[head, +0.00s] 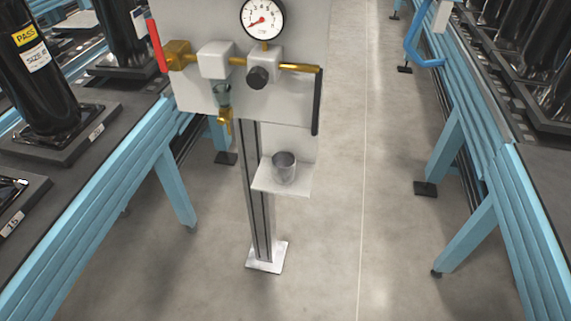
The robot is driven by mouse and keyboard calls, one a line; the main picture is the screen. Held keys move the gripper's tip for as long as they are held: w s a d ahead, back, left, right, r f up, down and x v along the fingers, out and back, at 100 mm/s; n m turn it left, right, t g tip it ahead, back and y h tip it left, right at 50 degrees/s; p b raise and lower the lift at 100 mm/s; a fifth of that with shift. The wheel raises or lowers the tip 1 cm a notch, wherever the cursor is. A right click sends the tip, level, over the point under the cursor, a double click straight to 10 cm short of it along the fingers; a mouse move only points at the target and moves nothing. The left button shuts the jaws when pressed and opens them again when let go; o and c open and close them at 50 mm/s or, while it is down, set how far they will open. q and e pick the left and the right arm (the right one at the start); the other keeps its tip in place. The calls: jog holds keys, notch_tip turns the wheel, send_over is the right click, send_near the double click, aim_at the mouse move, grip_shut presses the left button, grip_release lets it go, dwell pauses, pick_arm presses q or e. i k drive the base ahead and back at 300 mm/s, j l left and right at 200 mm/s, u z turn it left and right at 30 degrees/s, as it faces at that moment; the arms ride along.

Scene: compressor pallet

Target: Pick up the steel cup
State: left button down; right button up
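The steel cup (284,168) stands upright on a small white shelf (264,186) fixed to the post below the gauge panel. It is grey and shiny, with its open top facing up. Neither of my grippers shows in the head view, so nothing is seen near or touching the cup.
Above the shelf is a panel (195,98) with a pressure gauge (263,18), brass fittings and a red handle (156,45). The post (256,200) stands on a floor plate. Blue-framed conveyors (120,190) with black cylinders flank both sides.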

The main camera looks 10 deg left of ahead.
aim_at(283, 163)
jog(key=i+l+u, duration=0.3)
jog(key=l+u, duration=0.25)
jog(key=i+l+u, duration=0.15)
jog(key=l+u, duration=0.15)
jog(key=i+l+u, duration=0.1)
jog(key=l+u, duration=0.15)
jog(key=l, duration=0.1)
